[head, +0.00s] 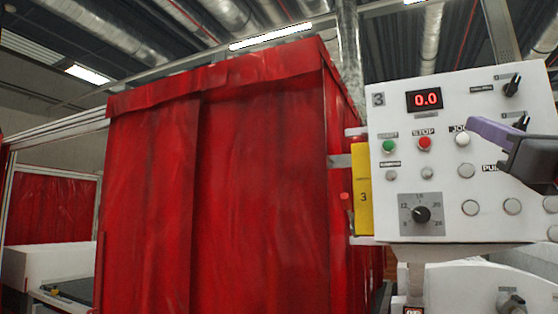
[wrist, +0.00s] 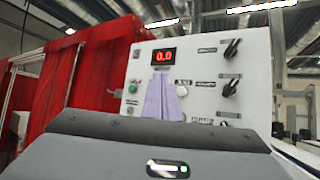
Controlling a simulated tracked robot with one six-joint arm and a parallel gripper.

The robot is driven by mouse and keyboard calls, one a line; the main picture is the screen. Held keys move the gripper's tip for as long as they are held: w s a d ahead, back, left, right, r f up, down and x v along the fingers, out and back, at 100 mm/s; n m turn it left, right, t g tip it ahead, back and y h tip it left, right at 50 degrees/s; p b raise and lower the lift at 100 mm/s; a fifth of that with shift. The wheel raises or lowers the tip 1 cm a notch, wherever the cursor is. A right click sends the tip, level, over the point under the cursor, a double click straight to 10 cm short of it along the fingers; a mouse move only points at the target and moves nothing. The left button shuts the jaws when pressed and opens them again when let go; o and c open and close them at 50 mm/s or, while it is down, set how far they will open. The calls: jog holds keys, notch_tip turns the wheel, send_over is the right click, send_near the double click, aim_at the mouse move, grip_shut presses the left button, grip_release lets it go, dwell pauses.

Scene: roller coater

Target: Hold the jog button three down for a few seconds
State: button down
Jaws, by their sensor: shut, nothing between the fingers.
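The white control panel (head: 440,210) marked 3 carries the white jog button (head: 463,139), under a partly covered "JOG" label and right of the red stop button (head: 424,143). The jog button also shows in the wrist view (wrist: 181,91), just right of the fingertips. My gripper (head: 471,122) is shut and empty, its purple fingers reaching in from the right, with the tips just above and right of the jog button in the head view. In the wrist view the shut fingers (wrist: 161,80) point at the panel and hide the stop button. I cannot tell any contact.
The display (head: 427,99) reads 0.0. A green button (head: 389,146), a dial (head: 422,214) and several pale buttons (head: 470,207) share the panel. Black selector switches (wrist: 232,47) sit on its right. A red curtained enclosure (head: 220,180) stands to the left.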

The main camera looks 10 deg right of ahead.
aim_at(463, 139)
jog(key=shift+s+a+r, duration=0.3)
jog(key=shift+a+r, duration=0.05)
jog(key=shift+w+d+f, duration=0.1)
jog(key=shift+w+d, duration=0.75)
jog(key=shift+w, duration=0.35)
jog(key=shift+w+d+r, duration=0.1)
jog(key=shift+w+d, duration=0.75)
jog(key=shift+w, duration=0.4)
jog(key=shift+w+d+f, duration=0.1)
jog(key=shift+w+d, duration=0.75)
jog(key=shift+w, duration=0.35)
jog(key=shift+w, duration=0.1)
jog(key=shift+w+d, duration=0.25)
jog(key=shift+w, duration=0.05)
